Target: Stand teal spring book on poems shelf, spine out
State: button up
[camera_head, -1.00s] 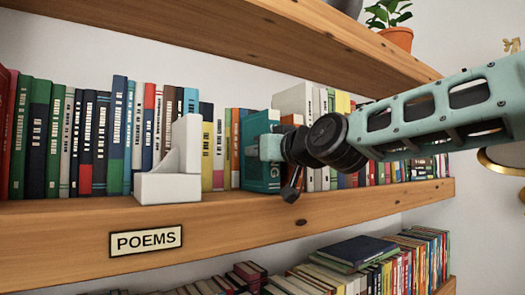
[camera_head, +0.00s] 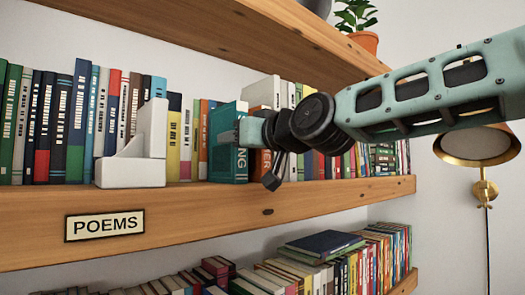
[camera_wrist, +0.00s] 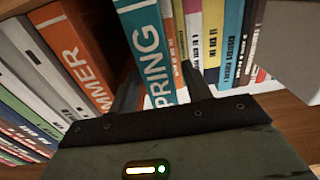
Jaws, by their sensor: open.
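The teal spring book (camera_head: 228,150) stands on the poems shelf (camera_head: 190,212), right of the white bookend, leaning slightly. In the wrist view its spine (camera_wrist: 153,50) faces me, lettered "SPRING", with an orange book (camera_wrist: 75,50) on its left and thin books on its right. My gripper (camera_head: 250,132) is open at the spine. In the wrist view the fingers of my gripper (camera_wrist: 162,88) lie to either side of the spine's lower part. Whether they touch it I cannot tell. In the head view my gripper hides part of the spine.
A white bookend (camera_head: 140,150) stands left of the teal book, above the POEMS label (camera_head: 104,225). Books stand on both sides. An upper shelf (camera_head: 230,35) runs above my arm. A brass lamp (camera_head: 478,146) hangs at the right.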

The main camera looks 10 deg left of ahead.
jog(key=b+v, duration=0.8)
dwell(0.4)
jog(key=s+d+f+g+h, duration=0.1)
jog(key=s+f+g+h, duration=0.3)
jog(key=f, duration=1.2)
jog(key=s+f+g+h, duration=0.25)
jog(key=s+f, duration=0.25)
jog(key=f, duration=1.2)
jog(key=s+d+f+m+g+h, duration=0.1)
jog(key=s+d+f+g+h, duration=0.4)
jog(key=s+d+f, duration=1.3)
jog(key=shift+d+f+m+h, duration=0.2)
jog(key=shift+d+m+h, duration=0.2)
jog(key=shift+d+h, duration=0.35)
